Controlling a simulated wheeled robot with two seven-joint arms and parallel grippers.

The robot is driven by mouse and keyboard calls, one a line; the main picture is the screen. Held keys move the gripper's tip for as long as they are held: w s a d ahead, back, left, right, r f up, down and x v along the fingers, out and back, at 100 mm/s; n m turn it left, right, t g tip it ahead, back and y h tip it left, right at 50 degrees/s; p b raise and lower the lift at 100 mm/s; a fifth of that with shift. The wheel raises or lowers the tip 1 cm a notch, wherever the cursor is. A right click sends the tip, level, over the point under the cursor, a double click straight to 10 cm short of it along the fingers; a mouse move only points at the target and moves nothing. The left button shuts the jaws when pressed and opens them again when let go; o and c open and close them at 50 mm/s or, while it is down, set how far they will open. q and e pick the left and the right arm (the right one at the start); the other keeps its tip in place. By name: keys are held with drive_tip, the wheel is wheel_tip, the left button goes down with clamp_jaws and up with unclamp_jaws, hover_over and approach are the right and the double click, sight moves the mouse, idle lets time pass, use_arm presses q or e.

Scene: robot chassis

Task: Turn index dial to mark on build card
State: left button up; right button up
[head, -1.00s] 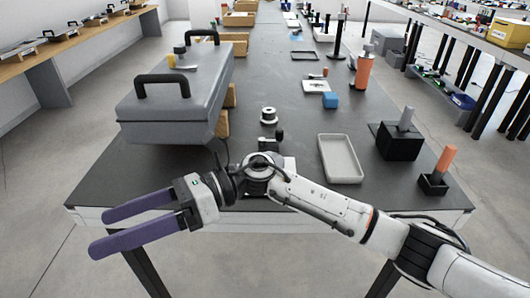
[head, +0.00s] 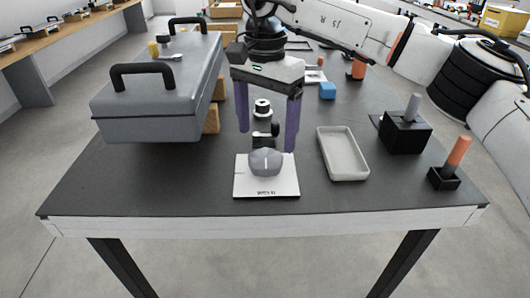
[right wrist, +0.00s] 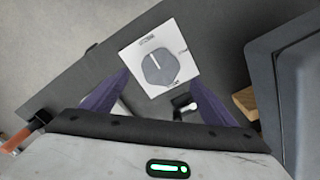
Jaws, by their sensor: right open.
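The index dial is a grey faceted knob (head: 265,161) with a short white line on top. It sits on a square white plate (head: 284,186) near the table's front edge. The plate has dark lettering at the front and a small mark at its left side; both are too small to read. My right gripper (head: 267,138) is open and empty, its purple fingers pointing down just behind and above the dial. In the right wrist view the dial (right wrist: 160,68) lies between the spread fingertips (right wrist: 159,78), apparently untouched. I cannot identify the build card with certainty. My left gripper is out of view.
A large grey case (head: 160,95) stands at the left. A pale tray (head: 343,166), a black block with a grey peg (head: 405,133) and a small holder with an orange-handled peg (head: 445,178) stand at the right. A small metal-and-black part (head: 262,110) stands behind the dial.

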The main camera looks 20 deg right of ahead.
sight(265, 158)
wheel_tip(265, 158, down, 6)
drive_tip(key=shift+f+b, duration=0.1)
drive_tip(key=shift+b, duration=0.2)
drive_tip(key=c, duration=1.1)
drive_tip(key=shift+o, duration=0.3)
